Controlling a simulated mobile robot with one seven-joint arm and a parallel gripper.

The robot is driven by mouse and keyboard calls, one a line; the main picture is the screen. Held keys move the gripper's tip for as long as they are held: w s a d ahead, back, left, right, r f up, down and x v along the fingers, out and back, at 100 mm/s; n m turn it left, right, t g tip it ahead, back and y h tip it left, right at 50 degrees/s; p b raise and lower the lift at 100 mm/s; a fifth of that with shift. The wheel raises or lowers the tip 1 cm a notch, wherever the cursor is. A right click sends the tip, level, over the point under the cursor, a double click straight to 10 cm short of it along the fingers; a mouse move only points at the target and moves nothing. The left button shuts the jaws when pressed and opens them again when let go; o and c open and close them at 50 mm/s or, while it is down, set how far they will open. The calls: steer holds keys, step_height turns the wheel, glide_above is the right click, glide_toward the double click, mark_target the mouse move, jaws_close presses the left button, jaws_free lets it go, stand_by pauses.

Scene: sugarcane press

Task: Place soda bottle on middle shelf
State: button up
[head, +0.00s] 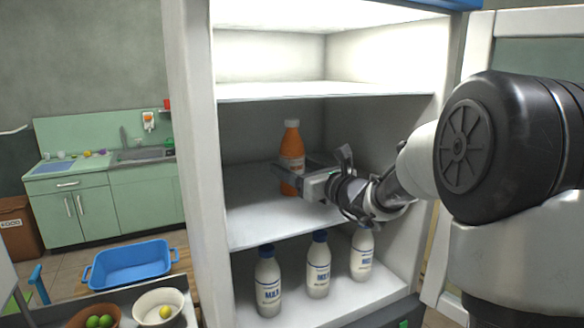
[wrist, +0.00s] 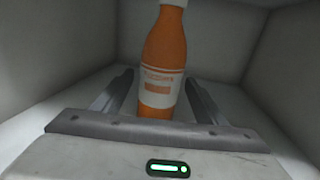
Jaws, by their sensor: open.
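The soda bottle (head: 292,150) is orange with a white cap and a pale label. It stands upright on the middle shelf (head: 262,218) of the open white fridge. My gripper (head: 291,172) reaches in from the right at the bottle's lower part. In the wrist view the bottle (wrist: 164,60) stands between the two open fingers (wrist: 160,98), with gaps on both sides. The top of the bottle is cut off in the wrist view.
Several white milk bottles with blue caps, such as this one (head: 318,265), stand on the shelf below. The upper shelf (head: 320,88) is empty. The fridge's left side wall (head: 190,150) and the open door (head: 530,22) flank the opening. A blue tub (head: 130,264) and bowls (head: 160,308) are at the lower left.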

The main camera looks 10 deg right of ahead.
steer(key=b+v, duration=0.1)
steer(key=v, duration=0.9)
steer(key=shift+s+d, duration=0.15)
steer(key=shift+s, duration=0.15)
